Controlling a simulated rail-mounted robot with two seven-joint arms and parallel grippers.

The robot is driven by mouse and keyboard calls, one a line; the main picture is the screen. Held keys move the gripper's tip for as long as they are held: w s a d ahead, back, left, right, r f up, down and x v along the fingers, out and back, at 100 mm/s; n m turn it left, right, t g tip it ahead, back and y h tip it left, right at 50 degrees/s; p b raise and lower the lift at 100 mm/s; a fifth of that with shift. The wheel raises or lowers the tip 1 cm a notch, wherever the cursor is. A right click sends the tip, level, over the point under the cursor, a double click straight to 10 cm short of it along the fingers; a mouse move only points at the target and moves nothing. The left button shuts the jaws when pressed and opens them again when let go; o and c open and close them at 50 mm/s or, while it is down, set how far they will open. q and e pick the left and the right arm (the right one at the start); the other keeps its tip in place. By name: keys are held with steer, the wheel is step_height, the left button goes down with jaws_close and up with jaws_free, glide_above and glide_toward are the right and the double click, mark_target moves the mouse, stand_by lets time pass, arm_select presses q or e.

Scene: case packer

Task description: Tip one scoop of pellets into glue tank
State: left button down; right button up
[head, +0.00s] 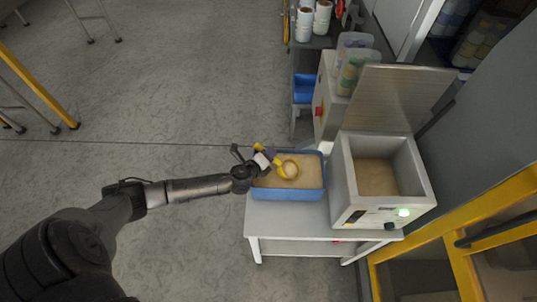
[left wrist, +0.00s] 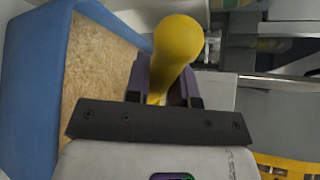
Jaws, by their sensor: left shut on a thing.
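My left gripper (head: 262,163) is shut on the yellow handle of a scoop (head: 289,169). In the head view the scoop's round bowl is over the pellets in the blue bin (head: 291,194) and looks filled with tan pellets. I cannot tell whether it touches them. The left wrist view shows the yellow handle (left wrist: 176,50) between the gripper fingers (left wrist: 165,88), with the blue bin (left wrist: 30,75) at the left. The glue tank (head: 345,175) is an open grey box right of the bin, its lid (head: 397,95) raised, with tan material inside. My right gripper is not in view.
The bin and tank stand on a light grey table (head: 285,217). Behind are a cabinet with a red knob (head: 319,111), clear containers (head: 355,62) and a blue tray (head: 304,88). A yellow frame (head: 455,245) stands at the right. Open floor lies left.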

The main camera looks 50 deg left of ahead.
arm_select(q)
step_height(320, 180, up, 5)
steer(key=p, duration=0.4)
steer(key=shift+r+p, duration=0.2)
steer(key=shift+p, duration=0.15)
step_height(320, 180, up, 3)
steer(key=p, duration=0.3)
steer(key=shift+r, duration=0.1)
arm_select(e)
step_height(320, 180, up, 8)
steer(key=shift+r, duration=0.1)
